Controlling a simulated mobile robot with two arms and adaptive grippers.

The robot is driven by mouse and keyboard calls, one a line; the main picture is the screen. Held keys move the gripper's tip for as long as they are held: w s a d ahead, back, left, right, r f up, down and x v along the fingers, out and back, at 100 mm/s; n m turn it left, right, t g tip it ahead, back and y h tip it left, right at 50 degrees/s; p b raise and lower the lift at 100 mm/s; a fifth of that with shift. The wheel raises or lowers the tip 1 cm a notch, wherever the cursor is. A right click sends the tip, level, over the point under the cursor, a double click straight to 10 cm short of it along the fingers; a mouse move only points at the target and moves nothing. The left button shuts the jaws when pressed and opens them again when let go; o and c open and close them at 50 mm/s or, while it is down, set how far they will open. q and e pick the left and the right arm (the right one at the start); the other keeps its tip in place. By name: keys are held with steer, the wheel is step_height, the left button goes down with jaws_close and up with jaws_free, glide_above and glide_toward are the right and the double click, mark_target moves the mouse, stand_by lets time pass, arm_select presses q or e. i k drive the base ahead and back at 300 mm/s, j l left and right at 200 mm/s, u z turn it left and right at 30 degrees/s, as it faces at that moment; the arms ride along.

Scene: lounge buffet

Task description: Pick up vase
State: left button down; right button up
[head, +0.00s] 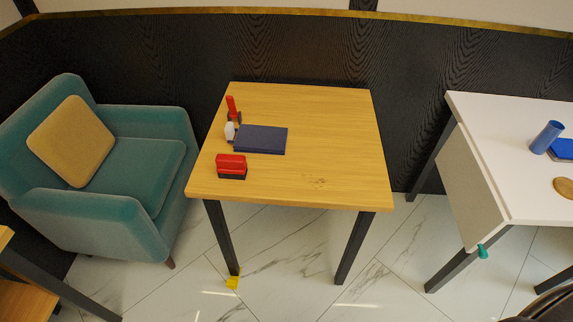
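No object shows clearly as a vase. A blue cylinder (547,137) stands slightly tilted on the white table (500,150) at the right. On the wooden table (310,130) in the middle, a small white bottle-like object (230,131) stands at the left edge, beside a dark blue flat box or book (261,139). I cannot tell whether any of these is the vase. Neither of my grippers is in view.
A red and black block-like object (231,166) and a red upright object (231,104) are also on the wooden table; its right half is clear. A teal armchair (140,165) stands left. Small yellow (233,283) and teal (482,251) objects show lower down.

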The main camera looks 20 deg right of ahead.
mark_target(542, 142)
steer(key=l+z, duration=0.1)
steer(key=z, duration=2.05)
